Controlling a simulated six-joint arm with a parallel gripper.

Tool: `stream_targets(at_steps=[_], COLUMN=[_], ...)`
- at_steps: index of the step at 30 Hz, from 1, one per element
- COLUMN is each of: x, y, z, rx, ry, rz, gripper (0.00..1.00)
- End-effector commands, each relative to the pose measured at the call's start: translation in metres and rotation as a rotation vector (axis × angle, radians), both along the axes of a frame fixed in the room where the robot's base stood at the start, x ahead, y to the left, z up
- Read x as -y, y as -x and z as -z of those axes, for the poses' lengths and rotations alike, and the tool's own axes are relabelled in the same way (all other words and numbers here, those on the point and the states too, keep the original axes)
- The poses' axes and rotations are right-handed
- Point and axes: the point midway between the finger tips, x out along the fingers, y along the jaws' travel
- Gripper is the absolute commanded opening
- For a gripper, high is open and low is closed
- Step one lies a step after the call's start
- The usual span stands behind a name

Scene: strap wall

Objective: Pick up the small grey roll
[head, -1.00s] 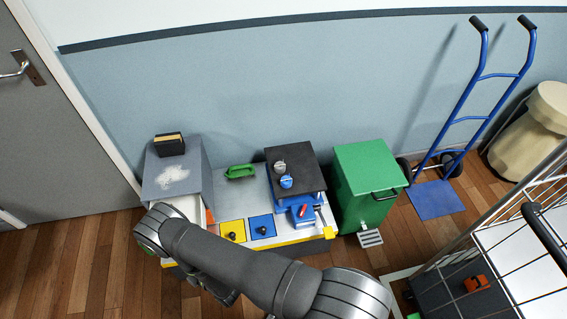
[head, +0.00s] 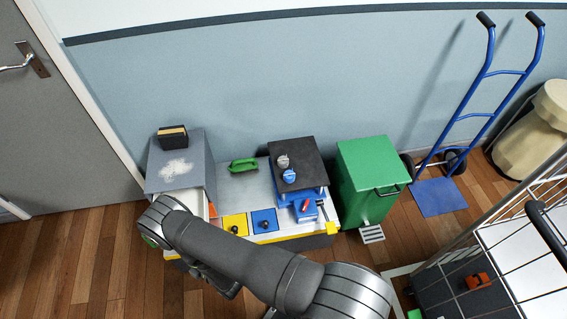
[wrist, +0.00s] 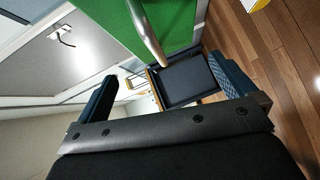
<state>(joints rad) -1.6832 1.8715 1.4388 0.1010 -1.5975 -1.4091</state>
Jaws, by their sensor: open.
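The small grey roll (head: 283,160) stands on the dark square top of a blue stand (head: 306,158), towards its left side in the head view. A blue roll (head: 289,176) is right beside it, on the near side. I cannot make out the grey roll in the wrist view. My gripper (wrist: 165,70) is open, with its two dark fingers wide apart and nothing held between them. In the head view my arm hides most of the gripper, low and to the left of the rolls.
A green bin (head: 372,165) stands right of the bench, and a grey box (head: 187,160) stands at its left. A blue hand truck (head: 475,110) leans on the wall. A wire cage (head: 500,240) is at lower right.

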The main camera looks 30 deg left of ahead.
Motion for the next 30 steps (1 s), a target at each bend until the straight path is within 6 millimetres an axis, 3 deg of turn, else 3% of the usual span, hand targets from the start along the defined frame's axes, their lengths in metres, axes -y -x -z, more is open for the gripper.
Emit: stream_targets(at_steps=[1, 5, 13, 16, 20, 27, 30], x=[0.000, 0.000, -0.001, -0.011, -0.043, -0.107, -0.129], y=[0.000, 0.000, 0.001, 0.009, 0.041, 0.126, 0.148], z=[0.000, 0.000, -0.001, -0.007, -0.029, -0.095, -0.124], rx=[0.000, 0.000, -0.001, -0.014, -0.055, -0.115, -0.102], ry=[0.000, 0.000, 0.001, 0.007, 0.041, 0.166, 0.238], rz=[0.000, 0.000, -0.002, -0.022, -0.094, -0.283, -0.338], gripper=[0.94, 0.70, 0.70, 0.70, 0.70, 0.70, 0.70])
